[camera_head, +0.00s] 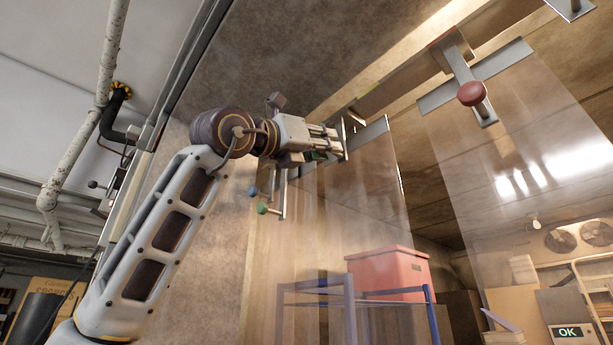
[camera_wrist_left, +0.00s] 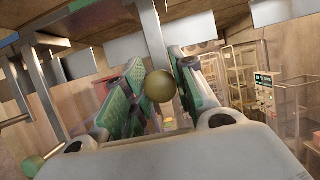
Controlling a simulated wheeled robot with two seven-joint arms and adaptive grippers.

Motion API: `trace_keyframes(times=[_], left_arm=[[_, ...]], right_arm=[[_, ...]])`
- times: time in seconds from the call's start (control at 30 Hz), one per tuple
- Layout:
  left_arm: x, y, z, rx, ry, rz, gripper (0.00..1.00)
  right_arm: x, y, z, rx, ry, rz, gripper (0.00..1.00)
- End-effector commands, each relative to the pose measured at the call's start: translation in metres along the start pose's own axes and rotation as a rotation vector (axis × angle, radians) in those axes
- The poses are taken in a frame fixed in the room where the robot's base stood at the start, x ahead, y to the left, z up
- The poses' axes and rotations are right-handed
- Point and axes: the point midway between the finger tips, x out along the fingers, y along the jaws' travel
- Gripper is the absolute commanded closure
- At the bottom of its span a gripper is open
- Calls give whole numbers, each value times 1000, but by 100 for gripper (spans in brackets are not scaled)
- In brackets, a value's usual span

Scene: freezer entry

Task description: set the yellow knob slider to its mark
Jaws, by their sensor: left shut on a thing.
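The yellow knob (camera_wrist_left: 160,85) is a dull yellow ball between the green-padded fingers of my left gripper (camera_wrist_left: 158,88) in the wrist view. A grey metal stem (camera_wrist_left: 152,35) runs from the knob up to the sliding hardware. In the head view my left gripper (camera_head: 338,146) is raised to the rail above the doorway and is shut on the knob, which its fingers hide there. I cannot make out the mark. My right gripper is not in view.
A red knob (camera_head: 471,93) hangs from a cross-shaped metal hanger at the right. A green knob (camera_head: 262,208) and a blue knob (camera_head: 253,190) hang left of and below my gripper. Clear strip curtains (camera_head: 520,150) hang in the doorway. A red crate (camera_head: 388,273) stands beyond.

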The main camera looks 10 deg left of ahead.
Motion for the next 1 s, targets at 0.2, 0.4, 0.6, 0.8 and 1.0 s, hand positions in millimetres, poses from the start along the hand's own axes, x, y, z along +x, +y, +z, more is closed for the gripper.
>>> trace_keyframes(times=[0.2, 0.4, 0.6, 0.8, 1.0], left_arm=[[-1, -53, -2, 4, -1, -5, 100], [-1, -80, -1, 1, -1, -4, 100], [0, -88, 0, 1, -1, -2, 100], [0, -89, 1, 0, -2, -2, 100], [0, -89, 1, 0, -2, -2, 64]], right_arm=[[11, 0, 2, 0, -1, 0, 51], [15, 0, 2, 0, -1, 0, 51], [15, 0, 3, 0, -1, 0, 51], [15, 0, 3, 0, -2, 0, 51], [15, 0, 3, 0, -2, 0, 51]])
